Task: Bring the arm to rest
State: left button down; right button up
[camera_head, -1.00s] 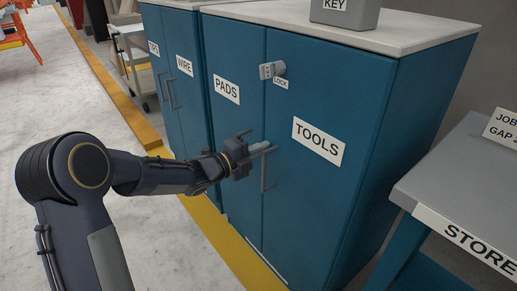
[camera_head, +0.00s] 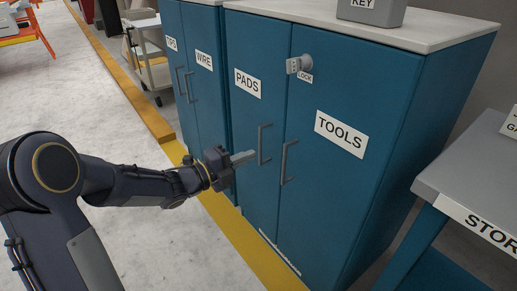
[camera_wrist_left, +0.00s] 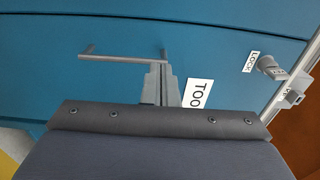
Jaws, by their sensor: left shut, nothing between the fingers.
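My left gripper (camera_head: 244,158) is dark with grey fingers, shut and empty. In the head view it points at the blue cabinet doors and lies left of the two vertical grey handles, apart from them in the picture. The PADS door handle (camera_head: 264,144) and the TOOLS door handle (camera_head: 288,162) stand side by side. In the left wrist view the shut fingers (camera_wrist_left: 160,82) point toward a door with a bar handle (camera_wrist_left: 122,52); their tips overlap one end of it there, and I cannot tell if they touch. My right gripper is out of view.
The blue cabinet (camera_head: 345,190) has closed doors and a lock (camera_head: 298,65) near the top. A grey KEY box (camera_head: 371,11) sits on its top. A grey STORE table (camera_head: 470,180) stands at right, a trolley (camera_head: 150,68) at back left.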

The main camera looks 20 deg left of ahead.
pick_arm(q)
jog(key=s+a+r+n+y, duration=0.2)
jog(key=s+a+n+y, duration=0.85)
jog(key=n, duration=0.65)
jog(key=s+d+f+n+g+h, duration=0.1)
jog(key=s+d+f+n+g, duration=0.2)
jog(key=s, duration=0.4)
jog(key=s+d+f+n+g+h, duration=0.1)
jog(key=s+d+n+g, duration=0.2)
jog(key=s, duration=0.4)
jog(key=s+d+f+n+g+h, duration=0.1)
jog(key=s+d+f+n+g, duration=0.15)
jog(key=s+n, duration=0.35)
notch_tip(320, 180, up, 34)
jog(key=m+p, duration=0.1)
jog(key=p, duration=3.3)
jog(key=shift+s+d, duration=0.25)
jog(key=shift+s, duration=0.2)
jog(key=shift+f, duration=0.15)
